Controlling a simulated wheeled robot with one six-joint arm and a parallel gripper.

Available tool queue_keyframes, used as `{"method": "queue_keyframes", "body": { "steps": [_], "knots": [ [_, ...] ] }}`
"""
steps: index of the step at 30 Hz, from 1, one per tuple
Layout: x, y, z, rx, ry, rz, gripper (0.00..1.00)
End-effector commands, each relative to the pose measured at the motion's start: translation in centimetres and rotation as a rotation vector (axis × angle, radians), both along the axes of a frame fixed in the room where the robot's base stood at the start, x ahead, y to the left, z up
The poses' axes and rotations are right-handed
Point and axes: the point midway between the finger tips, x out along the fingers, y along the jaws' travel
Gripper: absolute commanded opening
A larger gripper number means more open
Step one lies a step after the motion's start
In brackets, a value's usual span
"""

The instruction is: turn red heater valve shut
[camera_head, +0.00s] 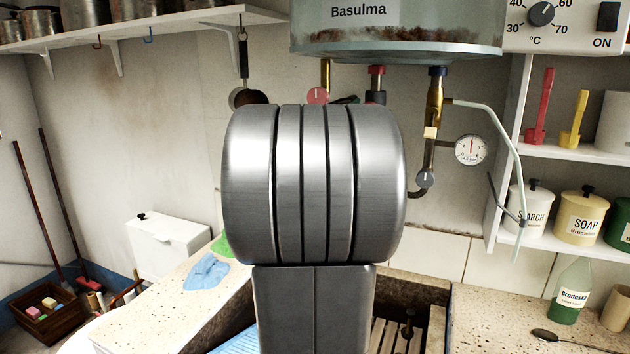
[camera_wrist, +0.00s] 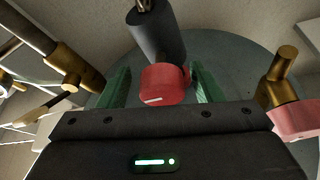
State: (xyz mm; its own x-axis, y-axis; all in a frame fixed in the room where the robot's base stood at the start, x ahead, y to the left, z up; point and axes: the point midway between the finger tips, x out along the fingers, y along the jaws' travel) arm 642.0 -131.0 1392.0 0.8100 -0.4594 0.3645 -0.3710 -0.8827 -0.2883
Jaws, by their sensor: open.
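In the wrist view a red knob (camera_wrist: 165,86) with a short white mark sits between the two green fingers of my gripper (camera_wrist: 160,71). The fingers are open, one on each side; I see a gap at the left, and cannot tell contact at the right. A dark grey cylinder (camera_wrist: 157,36) lies just beyond the knob. In the head view my arm hides this knob and most of the gripper. The grey water heater (camera_head: 400,33) hangs above, with a red fitting (camera_head: 376,71) on its underside.
A paler red knob (camera_head: 317,95) on a brass pipe stands close by and shows at the wrist view's right (camera_wrist: 297,121). A shelf (camera_head: 575,155) stands further right.

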Motion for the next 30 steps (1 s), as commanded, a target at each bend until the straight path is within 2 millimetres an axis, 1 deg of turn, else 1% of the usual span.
{"method": "queue_keyframes", "body": {
  "steps": [1,6,7,12,18,24,30],
  "knots": [
    [-0.1,-0.1,-0.5,-0.059,0.024,-0.001,0.59],
    [-0.4,0.1,-0.4,-0.267,0.109,-0.001,0.59],
    [-0.7,0.3,-0.3,-0.283,0.114,0.001,0.59],
    [-3.5,1.6,-1.4,-0.275,0.112,0.003,0.59],
    [-5.7,2.5,-2.3,-0.272,0.11,0.003,0.59],
    [-6.6,2.9,-2.7,-0.271,0.111,0.002,0.59],
    [-6.7,2.9,-2.7,-0.271,0.111,0.001,0.59]
  ]
}}
